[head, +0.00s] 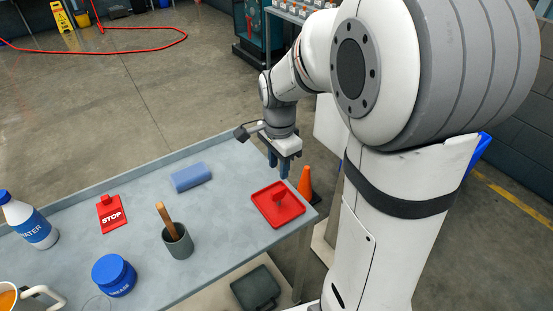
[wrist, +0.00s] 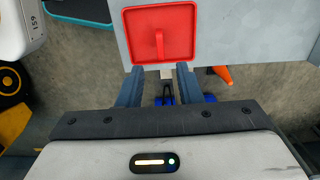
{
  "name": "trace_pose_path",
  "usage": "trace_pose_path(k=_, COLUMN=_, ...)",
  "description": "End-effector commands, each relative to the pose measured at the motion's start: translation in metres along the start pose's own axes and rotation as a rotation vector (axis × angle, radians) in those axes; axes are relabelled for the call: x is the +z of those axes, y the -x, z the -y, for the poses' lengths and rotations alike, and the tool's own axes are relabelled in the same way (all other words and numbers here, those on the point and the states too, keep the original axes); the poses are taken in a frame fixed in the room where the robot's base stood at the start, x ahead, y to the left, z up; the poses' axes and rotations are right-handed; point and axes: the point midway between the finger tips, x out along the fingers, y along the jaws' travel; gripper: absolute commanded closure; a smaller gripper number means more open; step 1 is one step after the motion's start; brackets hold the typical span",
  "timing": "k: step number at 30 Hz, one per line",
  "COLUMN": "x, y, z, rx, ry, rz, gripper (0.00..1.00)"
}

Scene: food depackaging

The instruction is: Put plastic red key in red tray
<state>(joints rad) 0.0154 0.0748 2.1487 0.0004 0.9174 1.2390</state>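The red tray (head: 258,197) lies at the right end of the grey table, and it fills the top middle of the wrist view (wrist: 130,40). A small red piece (head: 279,198), which looks like the plastic red key, is inside the tray. In the wrist view the red piece (wrist: 160,44) is a narrow upright shape; its exact form is hard to tell, red on red. My gripper (head: 278,167) is above and just behind the tray, apart from the red piece. Its two blue-grey fingers (wrist: 159,72) are spread with nothing between them.
The table (head: 225,213) also holds a red STOP sign (head: 111,215), a blue block (head: 191,177), a grey cup (head: 178,243) with a wooden handle, a blue jar (head: 114,276), a water bottle (head: 30,222) and a mug (head: 10,300). An orange cone (head: 305,183) stands beyond the right edge.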

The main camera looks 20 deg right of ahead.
Motion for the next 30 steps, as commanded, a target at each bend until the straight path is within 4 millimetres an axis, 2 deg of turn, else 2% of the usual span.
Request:
trace_pose_path(k=5, x=0.000, y=0.017, z=-0.001, rx=-0.003, ry=0.009, rz=-0.001, gripper=0.68)
trace_pose_path(k=8, x=0.003, y=0.025, z=-0.009, rx=-0.018, ry=0.076, rz=-0.007, gripper=0.68)
trace_pose_path(k=11, x=0.008, y=0.036, z=-0.027, rx=-0.048, ry=0.227, rz=-0.022, gripper=0.68)
trace_pose_path(k=15, x=0.019, y=0.051, z=-0.062, rx=-0.101, ry=0.536, rz=-0.068, gripper=0.68)
trace_pose_path(k=21, x=0.034, y=0.060, z=-0.109, rx=-0.147, ry=0.955, rz=-0.153, gripper=0.68)
trace_pose_path(k=26, x=0.041, y=0.059, z=-0.130, rx=-0.160, ry=1.165, rz=-0.206, gripper=0.68)
trace_pose_path(k=30, x=0.049, y=0.059, z=-0.135, rx=-0.161, ry=1.239, rz=-0.225, gripper=0.68)
